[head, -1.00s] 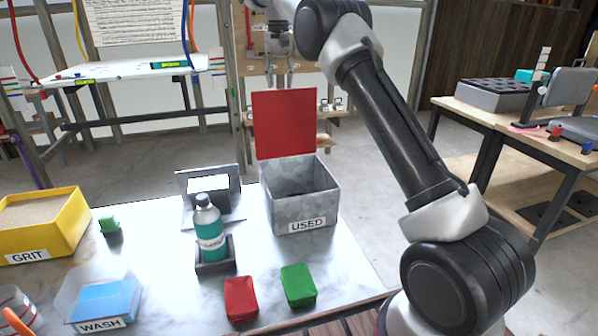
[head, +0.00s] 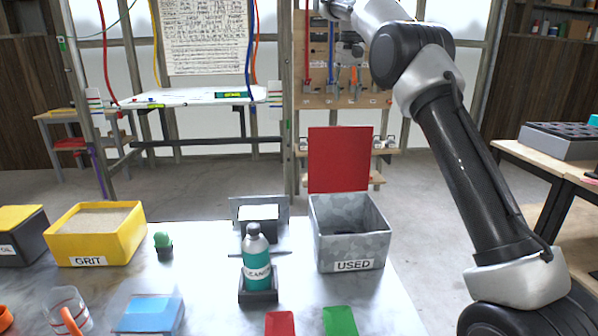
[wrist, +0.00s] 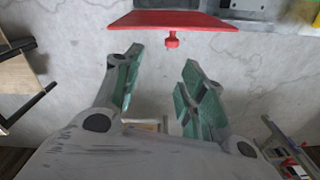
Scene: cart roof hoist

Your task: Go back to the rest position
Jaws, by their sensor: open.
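My gripper (wrist: 160,68) shows in the wrist view with its two green-padded fingers spread apart and nothing between them. The inside of the bin is dark. The red lid also shows at the top of the wrist view (wrist: 190,20), apart from the fingers.
On the table are a bottle (head: 257,265) in a dark holder, a yellow GRIT box (head: 85,245), a blue-topped box (head: 150,313), and red (head: 279,323) and green (head: 340,321) blocks. A bench (head: 525,165) stands at right. Open floor lies behind the table.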

